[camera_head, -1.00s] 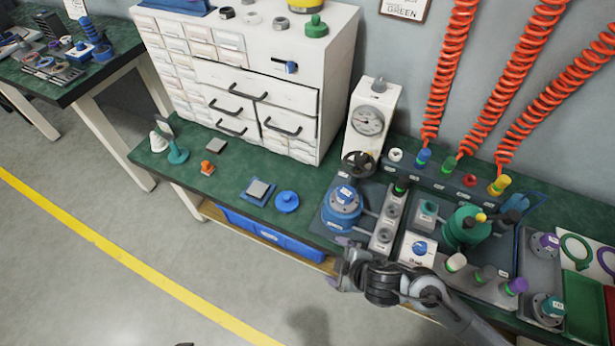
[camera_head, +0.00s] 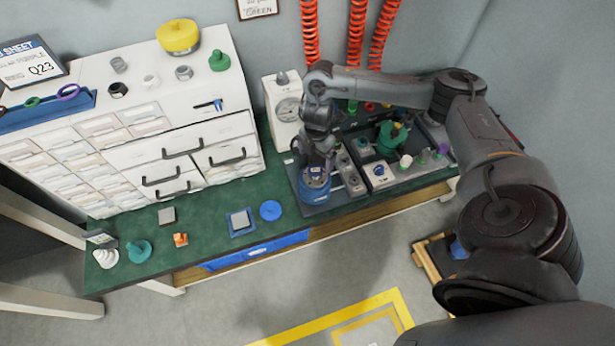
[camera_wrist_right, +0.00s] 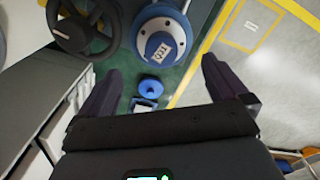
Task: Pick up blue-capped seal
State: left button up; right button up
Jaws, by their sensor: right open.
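A round blue-topped housing with a white label (camera_head: 316,186) stands on a grey plate at the bench's front edge. It also shows in the right wrist view, top centre, as a blue cap on a white-and-blue flanged body (camera_wrist_right: 160,47). I cannot tell for certain whether this is the blue-capped seal. My right gripper (camera_head: 318,164) is over it in the head view, partly hiding it. In the wrist view the right gripper (camera_wrist_right: 162,68) is open, with nothing between its fingers; the housing lies beyond the fingertips. My left gripper is not in view.
A white drawer cabinet (camera_head: 130,130) stands to the left.

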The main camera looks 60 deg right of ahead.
aim_at(315, 170)
notch_tip(315, 170, down, 4)
jog(key=shift+s+r+b, duration=0.1)
jog(key=shift+s+b, duration=0.05)
jog(key=shift+b, duration=0.65)
jog(key=shift+f, duration=0.4)
notch_tip(315, 170, down, 5)
jog(key=shift+a+r+b, duration=0.1)
jog(key=shift+a+b, duration=0.05)
jog(key=shift+b, duration=0.85)
jog(key=c, duration=1.2)
jog(key=shift+r, duration=0.1)
